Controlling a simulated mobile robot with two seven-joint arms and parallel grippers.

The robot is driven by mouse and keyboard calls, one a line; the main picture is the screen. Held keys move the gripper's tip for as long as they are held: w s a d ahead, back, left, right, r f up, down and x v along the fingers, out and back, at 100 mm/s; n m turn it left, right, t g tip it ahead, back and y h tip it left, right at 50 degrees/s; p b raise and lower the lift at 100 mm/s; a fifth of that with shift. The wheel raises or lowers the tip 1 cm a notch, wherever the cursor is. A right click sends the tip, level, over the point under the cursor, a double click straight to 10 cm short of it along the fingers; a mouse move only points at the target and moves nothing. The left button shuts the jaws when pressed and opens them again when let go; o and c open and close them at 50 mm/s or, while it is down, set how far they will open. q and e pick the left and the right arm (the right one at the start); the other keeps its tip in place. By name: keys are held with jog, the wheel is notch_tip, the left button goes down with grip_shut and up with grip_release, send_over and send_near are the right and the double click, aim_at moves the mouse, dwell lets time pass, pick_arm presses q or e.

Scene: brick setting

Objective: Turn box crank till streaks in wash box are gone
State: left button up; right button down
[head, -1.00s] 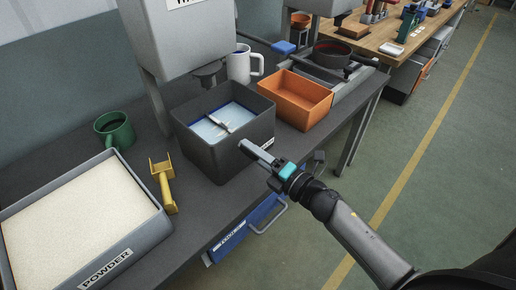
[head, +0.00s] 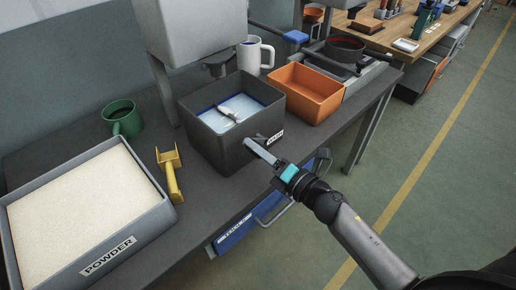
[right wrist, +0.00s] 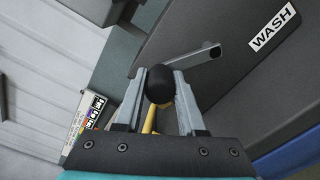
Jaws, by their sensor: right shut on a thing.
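The dark grey wash box (head: 216,143) stands on the bench with pale bluish liquid (head: 240,103) inside. A small grey-white piece (head: 229,117) sits in the liquid; I cannot make out streaks clearly. My right gripper (head: 260,150) is at the box's front wall, beside its label. In the right wrist view, my right gripper (right wrist: 159,93) is shut on the black knob (right wrist: 159,83) of the crank. The grey crank arm (right wrist: 190,62) runs from the knob along the box wall, below the WASH label (right wrist: 271,31). My left gripper is out of view.
An orange bin (head: 311,105) stands right of the wash box, with a white mug (head: 250,58) behind. A blue drawer (head: 240,230) is under the bench edge.

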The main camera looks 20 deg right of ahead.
jog(key=c, duration=0.5)
grip_release()
jog(key=v, duration=1.5)
jog(key=shift+s+b, duration=0.15)
jog(key=shift+b, duration=0.25)
